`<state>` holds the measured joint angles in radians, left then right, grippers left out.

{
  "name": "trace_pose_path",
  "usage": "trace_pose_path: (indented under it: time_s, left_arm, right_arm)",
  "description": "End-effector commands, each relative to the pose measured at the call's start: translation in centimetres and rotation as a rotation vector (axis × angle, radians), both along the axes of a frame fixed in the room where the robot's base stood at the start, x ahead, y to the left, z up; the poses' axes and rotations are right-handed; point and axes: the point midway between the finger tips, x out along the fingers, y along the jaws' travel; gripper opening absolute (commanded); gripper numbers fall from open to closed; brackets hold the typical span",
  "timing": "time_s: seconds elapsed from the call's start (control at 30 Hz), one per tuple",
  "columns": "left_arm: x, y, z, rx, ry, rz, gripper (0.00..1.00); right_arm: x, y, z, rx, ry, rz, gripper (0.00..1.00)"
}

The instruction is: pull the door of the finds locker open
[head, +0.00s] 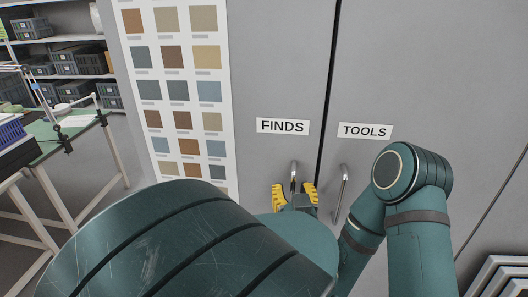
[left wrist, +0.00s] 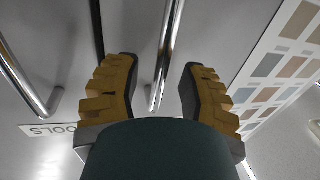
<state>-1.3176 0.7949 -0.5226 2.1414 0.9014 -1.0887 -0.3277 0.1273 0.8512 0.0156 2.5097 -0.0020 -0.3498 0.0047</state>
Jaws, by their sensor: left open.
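The finds locker door (head: 270,60) is grey, appears shut, and carries a white FINDS label (head: 283,127). Its metal bar handle (head: 293,176) is below the label, near the door's right edge. My left gripper (head: 294,192) is open at the handle, with yellow fingers. In the left wrist view the handle (left wrist: 163,65) lies between the two fingers of the gripper (left wrist: 160,85), with a gap on both sides. The handle's lower part is hidden in the head view. My right gripper is not in view.
The neighbouring door has a TOOLS label (head: 365,131) and its own bar handle (head: 341,190), close to the right of my gripper. A colour chart (head: 180,90) is on the left. A work table (head: 75,130) and shelves (head: 70,40) stand further left.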

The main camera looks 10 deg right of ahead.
Motion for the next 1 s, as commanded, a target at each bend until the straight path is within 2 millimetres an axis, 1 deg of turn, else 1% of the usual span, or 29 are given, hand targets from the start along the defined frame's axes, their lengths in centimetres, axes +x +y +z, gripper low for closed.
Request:
trace_pose_path:
  time_s: [0.4,0.43,0.47,0.5,0.57,1.0]
  left_arm:
    - [-0.3,-0.08,-0.01,0.0,0.0,0.0,0.41]
    - [-0.29,-0.08,-0.01,0.0,0.0,0.0,0.44]
    - [-0.29,-0.07,-0.01,0.0,0.0,0.0,0.34]
    - [-0.29,-0.07,-0.01,0.0,0.0,0.0,0.2]
    - [-0.29,-0.07,-0.01,0.0,0.0,0.0,0.0]
    - [-0.32,-0.02,-0.03,0.0,0.0,-0.002,0.0]
  right_arm:
    - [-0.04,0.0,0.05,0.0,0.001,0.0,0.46]
    - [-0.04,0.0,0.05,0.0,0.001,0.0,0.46]
    - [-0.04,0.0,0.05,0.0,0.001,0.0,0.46]
    - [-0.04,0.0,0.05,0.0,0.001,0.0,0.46]
    - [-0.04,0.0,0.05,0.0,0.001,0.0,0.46]
    - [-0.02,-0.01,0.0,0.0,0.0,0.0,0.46]
